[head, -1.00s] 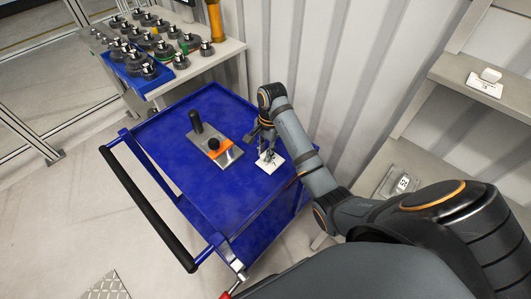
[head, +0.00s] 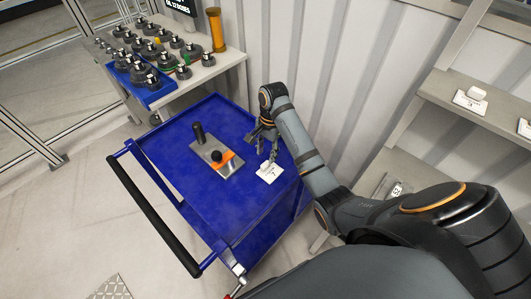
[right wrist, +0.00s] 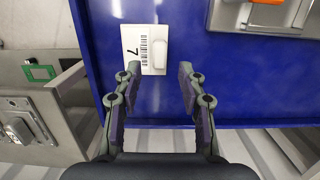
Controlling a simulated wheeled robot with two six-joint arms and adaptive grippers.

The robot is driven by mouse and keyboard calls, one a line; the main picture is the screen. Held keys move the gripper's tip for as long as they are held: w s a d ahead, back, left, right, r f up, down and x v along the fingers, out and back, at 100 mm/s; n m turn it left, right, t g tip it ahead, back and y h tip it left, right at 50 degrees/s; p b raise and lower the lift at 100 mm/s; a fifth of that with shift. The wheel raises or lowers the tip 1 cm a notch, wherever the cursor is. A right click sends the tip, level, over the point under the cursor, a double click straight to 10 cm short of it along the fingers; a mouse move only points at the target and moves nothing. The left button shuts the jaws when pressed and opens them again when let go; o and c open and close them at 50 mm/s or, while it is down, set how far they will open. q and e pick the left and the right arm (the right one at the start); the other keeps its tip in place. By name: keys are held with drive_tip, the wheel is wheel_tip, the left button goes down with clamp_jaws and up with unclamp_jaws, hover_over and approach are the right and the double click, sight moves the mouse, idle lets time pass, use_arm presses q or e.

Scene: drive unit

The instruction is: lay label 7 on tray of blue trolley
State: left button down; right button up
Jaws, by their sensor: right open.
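Label 7 (head: 269,173) is a white card with a raised block. It lies flat on the tray of the blue trolley (head: 225,205), near the tray's right edge. In the right wrist view the card (right wrist: 130,48) shows a barcode and the number 7. My right gripper (head: 267,150) is open and empty, just behind the label and apart from it. My left gripper is not in view.
A metal plate (head: 228,171) with black knobs and an orange part sits on the tray left of the label. A bench (head: 208,70) with several dark parts stands behind. A shelf (head: 455,82) at right holds another white card (head: 470,100).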

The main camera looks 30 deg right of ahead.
use_arm(q)
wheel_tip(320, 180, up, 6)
drive_tip(key=p, duration=0.4)
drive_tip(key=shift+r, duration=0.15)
use_arm(e)
wheel_tip(320, 180, up, 7)
drive_tip(key=shift+d+f, duration=0.2)
drive_tip(key=shift+d, duration=0.2)
drive_tip(key=shift+w, duration=0.15)
